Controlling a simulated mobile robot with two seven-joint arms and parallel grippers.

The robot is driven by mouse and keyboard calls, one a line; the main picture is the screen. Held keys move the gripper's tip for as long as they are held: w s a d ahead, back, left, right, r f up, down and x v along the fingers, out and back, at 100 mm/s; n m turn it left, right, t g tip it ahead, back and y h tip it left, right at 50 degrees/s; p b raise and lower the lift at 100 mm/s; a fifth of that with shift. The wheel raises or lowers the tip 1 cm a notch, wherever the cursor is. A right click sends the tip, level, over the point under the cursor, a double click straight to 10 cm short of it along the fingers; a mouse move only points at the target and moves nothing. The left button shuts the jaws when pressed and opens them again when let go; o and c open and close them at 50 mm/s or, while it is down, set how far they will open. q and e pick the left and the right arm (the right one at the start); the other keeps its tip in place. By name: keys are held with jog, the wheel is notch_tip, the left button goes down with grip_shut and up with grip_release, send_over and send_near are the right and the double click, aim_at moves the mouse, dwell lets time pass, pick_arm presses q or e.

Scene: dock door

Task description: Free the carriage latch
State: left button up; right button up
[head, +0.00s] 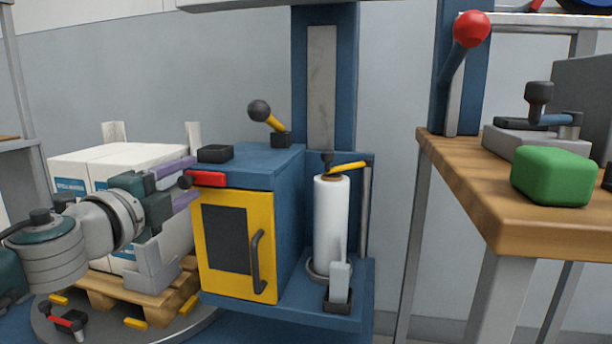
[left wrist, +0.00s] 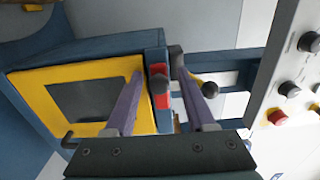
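A red latch handle (head: 207,178) with a dark knob sits at the upper edge of the blue carriage box (head: 285,215), above its yellow door (head: 268,290). I take it for the carriage latch; no label shows. My left gripper (head: 188,184) comes in from the left with its two purple fingers apart, one above and one below the knob. In the left wrist view the red handle (left wrist: 158,70) shows between the spread fingertips (left wrist: 158,76), with a gap visible beside it. I cannot tell if either finger touches it. My right gripper is out of view.
A black-knobbed yellow lever (head: 270,120) stands on the box. A white film roll (head: 331,225) stands right of it. Wrapped white cartons (head: 75,172) sit on a pallet (head: 110,292) behind my arm. A wooden bench (head: 465,180) with a green block (head: 551,176) is at right.

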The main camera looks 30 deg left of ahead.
pick_arm(q)
jog(key=shift+v, duration=5)
jog(key=shift+w, duration=0.1)
